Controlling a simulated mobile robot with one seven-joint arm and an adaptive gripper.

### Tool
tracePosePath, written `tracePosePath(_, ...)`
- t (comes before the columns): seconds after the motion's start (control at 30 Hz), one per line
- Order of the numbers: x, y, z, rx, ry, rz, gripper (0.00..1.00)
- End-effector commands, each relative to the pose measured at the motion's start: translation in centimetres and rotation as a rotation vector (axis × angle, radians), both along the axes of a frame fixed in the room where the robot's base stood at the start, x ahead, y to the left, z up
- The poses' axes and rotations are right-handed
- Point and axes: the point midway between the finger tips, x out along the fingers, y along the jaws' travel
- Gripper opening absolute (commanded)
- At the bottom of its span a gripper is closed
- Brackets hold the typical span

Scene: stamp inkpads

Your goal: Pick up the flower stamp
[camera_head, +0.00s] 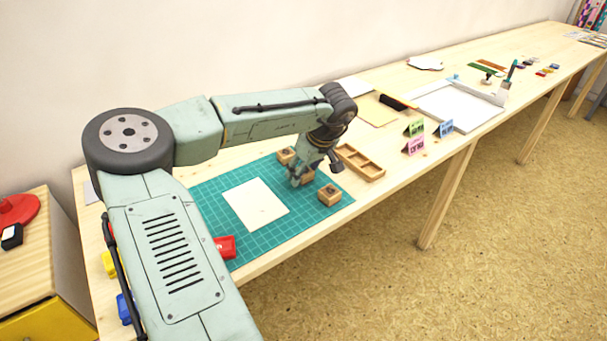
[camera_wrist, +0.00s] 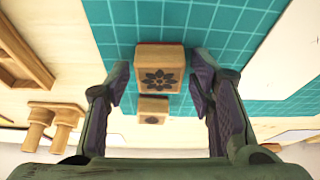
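The flower stamp (camera_wrist: 160,72) is a wooden block with a dark flower printed on its face and a red lower edge. In the wrist view it sits on the teal cutting mat (camera_wrist: 228,22), centred between the two fingers of my gripper (camera_wrist: 160,66). The fingers are spread, with a gap on each side of the block. In the head view my gripper (camera_head: 298,178) is over the mat among the stamps, and the middle stamp (camera_head: 307,177) is partly hidden by it. A second, smaller-looking stamp (camera_wrist: 153,110) is in line with the flower stamp, towards the wall.
Other wooden stamps stand at the back (camera_head: 286,155) and front (camera_head: 329,194) of the row. A wooden compartment tray (camera_head: 362,163) lies to the right. White paper (camera_head: 255,203) and a red inkpad (camera_head: 226,246) are to the left. Small cards (camera_head: 414,146) stand farther right.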

Motion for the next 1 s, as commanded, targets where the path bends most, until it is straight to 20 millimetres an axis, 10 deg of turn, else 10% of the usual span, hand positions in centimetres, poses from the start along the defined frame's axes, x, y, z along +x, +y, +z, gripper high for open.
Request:
tracePosePath(0.5, 0.0, 0.0, 0.0, 0.0, 0.0, 0.0, 0.13)
tracePosePath(1.0, 0.0, 0.0, 1.4, -0.002, -0.002, 0.001, 0.13)
